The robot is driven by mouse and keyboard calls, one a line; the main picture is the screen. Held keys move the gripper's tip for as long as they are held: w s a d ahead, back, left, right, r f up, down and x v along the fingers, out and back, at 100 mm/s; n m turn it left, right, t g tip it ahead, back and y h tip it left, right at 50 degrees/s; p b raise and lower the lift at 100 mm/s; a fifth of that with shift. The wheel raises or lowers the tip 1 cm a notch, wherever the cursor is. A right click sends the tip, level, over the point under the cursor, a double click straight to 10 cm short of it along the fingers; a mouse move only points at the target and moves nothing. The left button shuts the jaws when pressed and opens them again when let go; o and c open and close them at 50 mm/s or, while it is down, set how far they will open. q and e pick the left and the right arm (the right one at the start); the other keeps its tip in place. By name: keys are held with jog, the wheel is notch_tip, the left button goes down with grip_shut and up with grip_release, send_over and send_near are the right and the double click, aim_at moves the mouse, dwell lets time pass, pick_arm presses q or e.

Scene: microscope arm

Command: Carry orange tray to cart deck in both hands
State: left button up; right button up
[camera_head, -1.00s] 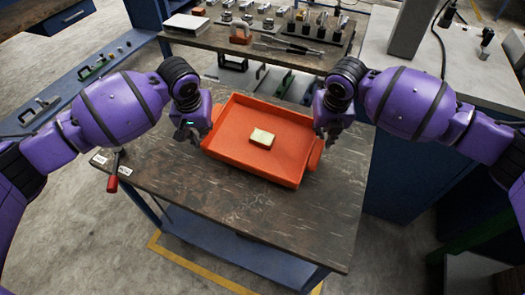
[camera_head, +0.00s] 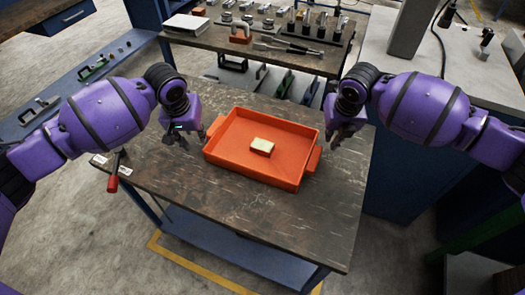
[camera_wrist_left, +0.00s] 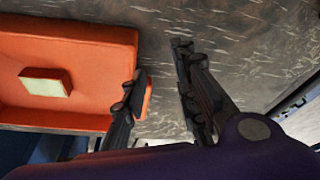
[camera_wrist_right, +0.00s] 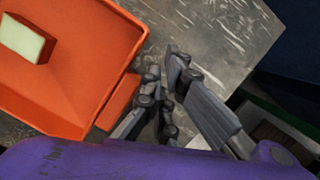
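The orange tray (camera_head: 228,160) lies on the worn dark tabletop (camera_head: 250,215) of a blue-framed stand. A small pale yellow block (camera_head: 262,147) sits in it. My left gripper (camera_head: 187,140) is open just left of the tray; in the left wrist view its fingers (camera_wrist_left: 157,65) are spread, one overlapping the tray's handle (camera_wrist_left: 147,100) in the picture. My right gripper (camera_head: 332,142) is just right of the tray, above its right handle (camera_head: 315,158). In the right wrist view its fingers (camera_wrist_right: 163,64) are parted a little and empty, beside the handle (camera_wrist_right: 118,102).
A rear bench (camera_head: 200,35) holds metal parts and tools. A grey-topped cabinet (camera_head: 385,75) stands at the right. A red-handled lever (camera_head: 112,182) is at the tabletop's left edge. The tabletop in front of the tray is clear.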

jog(key=o, duration=0.6)
jog(key=shift+d, duration=0.1)
jog(key=shift+c, duration=0.2)
pick_arm(q)
jog(key=shift+a, duration=0.1)
jog(key=v, duration=1.2)
pick_arm(e)
jog(key=v, duration=1.2)
pick_arm(q)
jog(key=shift+f, duration=0.1)
pick_arm(e)
jog(key=shift+f, duration=0.1)
